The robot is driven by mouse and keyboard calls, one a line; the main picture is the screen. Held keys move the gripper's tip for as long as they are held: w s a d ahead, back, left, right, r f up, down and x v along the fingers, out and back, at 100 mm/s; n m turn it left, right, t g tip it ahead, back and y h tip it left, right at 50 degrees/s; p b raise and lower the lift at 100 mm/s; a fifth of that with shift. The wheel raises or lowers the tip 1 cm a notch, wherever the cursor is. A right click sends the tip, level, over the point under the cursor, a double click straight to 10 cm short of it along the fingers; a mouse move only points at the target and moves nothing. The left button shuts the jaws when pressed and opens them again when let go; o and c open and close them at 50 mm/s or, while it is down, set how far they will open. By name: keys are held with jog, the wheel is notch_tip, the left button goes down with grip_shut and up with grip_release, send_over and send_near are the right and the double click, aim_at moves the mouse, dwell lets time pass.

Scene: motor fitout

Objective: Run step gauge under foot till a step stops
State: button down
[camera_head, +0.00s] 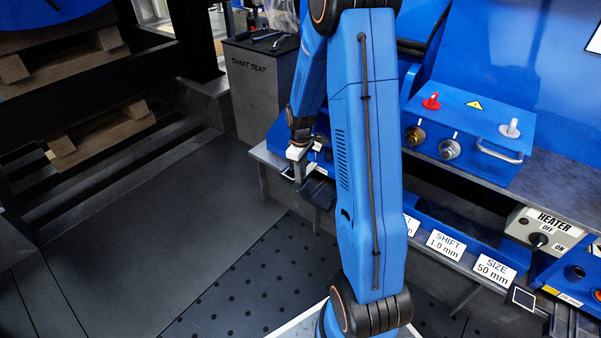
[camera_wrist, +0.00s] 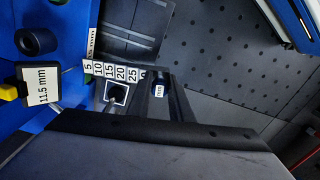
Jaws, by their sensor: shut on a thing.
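My gripper (camera_head: 299,168) is low beside the front edge of the grey bench, at the end of my blue arm. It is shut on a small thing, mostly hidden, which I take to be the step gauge. In the wrist view a row of white tags (camera_wrist: 110,71) reads 5, 10, 15, 20 and 25. Below them is a pale square with a dark post (camera_wrist: 117,94). A small dark part with a white label (camera_wrist: 159,90) lies to their right. I cannot tell the foot apart from the dark structure here, nor whether anything touches it.
A blue panel with knobs (camera_head: 470,135) stands on the bench (camera_head: 560,190). A heater switch box (camera_head: 543,232) and size cards (camera_head: 494,268) are at right. A SHAFT SEAT cabinet (camera_head: 252,95) stands behind. An 11.5 mm tag (camera_wrist: 42,88) shows in the wrist view. Floor at left is clear.

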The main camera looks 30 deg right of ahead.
aim_at(300, 187)
jog(key=shift+r, duration=0.1)
jog(key=shift+s+a+r+m, duration=0.15)
jog(key=shift+s+a+m, duration=0.05)
jog(key=shift+m, duration=0.35)
jog(key=shift+s+a+r+m, duration=0.1)
jog(key=shift+s+a+m, duration=0.05)
jog(key=shift+m, duration=0.4)
jog(key=shift+s+f, duration=0.1)
jog(key=shift+f, duration=3.4)
jog(key=c, duration=1.5)
grip_release()
